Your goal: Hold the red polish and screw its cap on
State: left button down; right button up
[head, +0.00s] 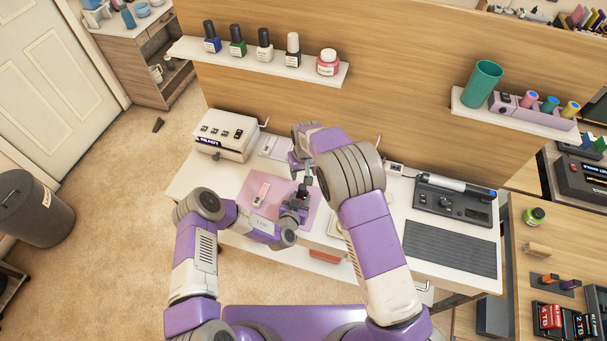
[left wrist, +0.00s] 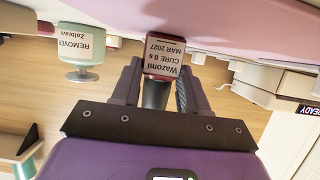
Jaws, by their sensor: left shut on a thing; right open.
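The red polish bottle (left wrist: 168,62), with a white printed label, shows upside down in the left wrist view between my left fingers. A dark, tapering cap (left wrist: 155,95) extends from its neck end; whether it is seated or only resting there I cannot tell. My left gripper (left wrist: 155,88) is shut on the bottle. In the head view my left gripper (head: 296,208) is over the pink mat, with a dark upright piece at its tips. My right gripper (head: 308,176) is open just above and behind it. The contact between cap and right fingers is too small to make out.
A green remover jar (left wrist: 80,52) stands near the bottle. A white box (head: 226,133) is back left; a console (head: 452,202) is right. A shelf (head: 265,65) holds several bottles.

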pick_arm(q)
jog(key=c, duration=0.5)
grip_release()
jog(key=shift+p+v, duration=0.4)
jog(key=shift+v, duration=3.45)
jog(key=shift+w, duration=0.1)
